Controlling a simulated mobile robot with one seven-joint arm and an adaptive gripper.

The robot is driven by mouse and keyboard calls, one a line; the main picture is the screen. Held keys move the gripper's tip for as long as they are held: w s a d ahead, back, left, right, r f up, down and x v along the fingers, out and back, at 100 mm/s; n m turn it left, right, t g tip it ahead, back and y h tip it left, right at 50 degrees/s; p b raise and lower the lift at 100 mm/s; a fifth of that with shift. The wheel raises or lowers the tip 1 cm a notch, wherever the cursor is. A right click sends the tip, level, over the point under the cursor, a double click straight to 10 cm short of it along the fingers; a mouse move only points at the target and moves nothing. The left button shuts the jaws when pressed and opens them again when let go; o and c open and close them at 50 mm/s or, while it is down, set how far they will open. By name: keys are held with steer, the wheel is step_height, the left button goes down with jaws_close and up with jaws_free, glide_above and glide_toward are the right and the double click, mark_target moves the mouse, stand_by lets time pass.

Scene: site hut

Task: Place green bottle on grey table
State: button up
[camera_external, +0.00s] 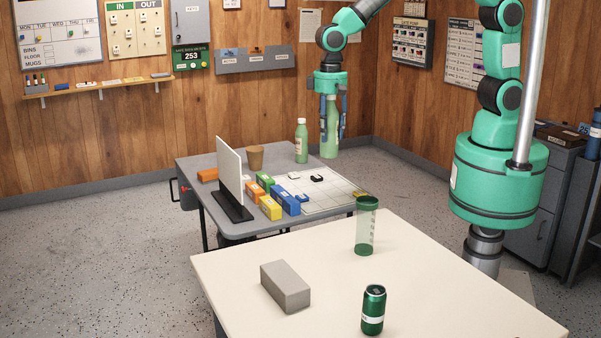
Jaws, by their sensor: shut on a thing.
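My gripper (331,132) points down and is shut on a pale green bottle (329,146), which hangs upright between its fingers. The upper part of this bottle is partly hidden by the fingers. Its base shows by the back right edge of the grey table (236,228); I cannot tell whether it touches the top. A second green bottle (301,141) with a pale label and light cap stands upright on the grey table, just left of the held one.
The grey table also bears a brown cup (255,157), a white upright panel (229,170), coloured boxes (270,207) and a white grid board (318,192). The nearer cream table (400,275) holds a grey block (285,286), green can (373,309) and clear green tumbler (366,226).

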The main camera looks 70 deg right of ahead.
steer(key=w+d, duration=0.6)
steer(key=d, duration=0.3)
steer(key=w+d, duration=0.5)
steer(key=d, duration=0.4)
steer(key=w+d+m+p, duration=0.1)
steer(key=w+d, duration=0.2)
steer(key=d, duration=0.9)
steer(key=w+d+m, duration=0.1)
steer(key=w+d, duration=0.2)
steer(key=d, duration=0.9)
step_height(320, 180, down, 19)
steer(key=shift+s+a+r, duration=0.15)
steer(key=shift+s+a, duration=0.1)
steer(key=shift+a, duration=0.1)
steer(key=shift+w, duration=0.1)
steer(key=w+d+f+b, duration=0.1)
steer(key=w+d, duration=0.1)
steer(key=w, duration=1.3)
steer(key=shift+w+f, duration=0.25)
steer(key=shift+w, duration=0.1)
steer(key=shift+d, duration=0.1)
steer(key=shift+f+b, duration=0.4)
steer(key=shift+f, duration=1.35)
